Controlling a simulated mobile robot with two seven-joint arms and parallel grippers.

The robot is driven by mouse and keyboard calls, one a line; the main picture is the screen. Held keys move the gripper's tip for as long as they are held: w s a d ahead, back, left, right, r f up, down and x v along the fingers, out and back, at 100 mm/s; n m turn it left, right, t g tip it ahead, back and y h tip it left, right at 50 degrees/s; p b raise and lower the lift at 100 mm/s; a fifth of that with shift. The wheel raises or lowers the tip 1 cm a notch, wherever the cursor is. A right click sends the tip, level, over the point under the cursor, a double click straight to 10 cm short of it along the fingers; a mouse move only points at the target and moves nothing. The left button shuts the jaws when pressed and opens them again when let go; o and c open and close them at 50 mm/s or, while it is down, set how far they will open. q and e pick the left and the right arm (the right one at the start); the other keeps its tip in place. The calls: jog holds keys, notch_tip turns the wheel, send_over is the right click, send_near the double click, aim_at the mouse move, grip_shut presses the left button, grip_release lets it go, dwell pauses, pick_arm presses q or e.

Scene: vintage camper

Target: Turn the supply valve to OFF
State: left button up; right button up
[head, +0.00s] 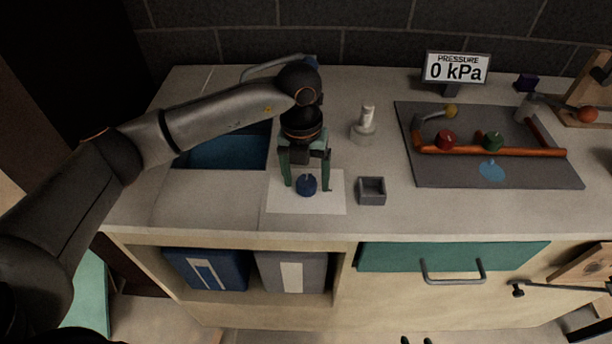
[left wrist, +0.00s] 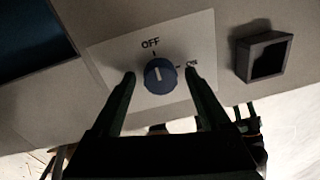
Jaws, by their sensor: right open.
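The supply valve is a round blue knob (head: 306,185) on a white plate (head: 335,205) lying on the counter. In the left wrist view the knob (left wrist: 160,75) carries a white line that points up toward the tick under OFF; ON is labelled to its right. My left gripper (head: 307,188) is above the plate, pointing down and open, with one finger on each side of the knob and gaps visible between fingers and knob. My right gripper (head: 416,340) shows only as dark fingertips at the bottom edge, apart and empty, away from the valve.
A small grey square tray (head: 372,198) stands right of the plate. A sink (head: 225,150) lies left, a pale upright fixture (head: 365,130) behind. A grey board (head: 430,175) holds pipes and knobs; the pressure sign (head: 455,68) reads 0 kPa.

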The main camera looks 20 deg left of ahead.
aim_at(303, 180)
pick_arm(q)
notch_tip(303, 180, up, 12)
jog(key=b, duration=0.1)
jog(key=shift+a+r, duration=0.25)
jog(key=shift+a, duration=0.1)
dwell(0.6)
